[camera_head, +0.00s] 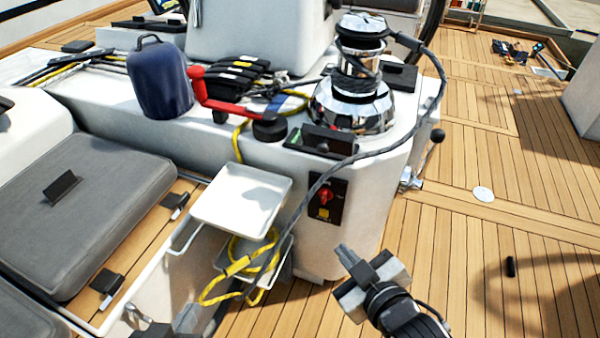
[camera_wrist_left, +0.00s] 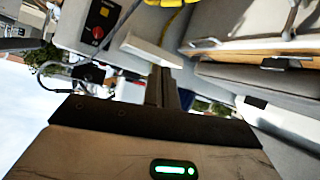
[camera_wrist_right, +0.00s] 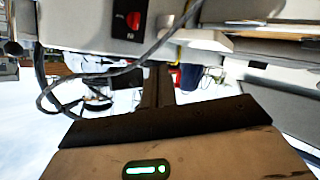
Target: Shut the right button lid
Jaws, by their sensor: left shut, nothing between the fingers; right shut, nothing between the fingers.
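A black button panel (camera_head: 320,141) lies on the white console top at the foot of the chrome winch. It has a green mark at its left end and a round black button or knob near its front edge. A dark flap seems to rise behind the knob, but the picture is too small to tell how far a lid stands open. My right gripper (camera_head: 346,254) is shut and empty, below and in front of the panel, over the deck. It also shows in the right wrist view (camera_wrist_right: 157,85). My left gripper (camera_head: 186,318) is shut and empty at the bottom, below the white tray.
The chrome winch (camera_head: 352,95) stands behind the panel, with a dark rope hanging past the panel's right end. A red-handled crank (camera_head: 225,105) lies to the left. A red switch (camera_head: 326,196) is on the console's front. A white tray (camera_head: 242,199) juts out. The deck at right is mostly clear.

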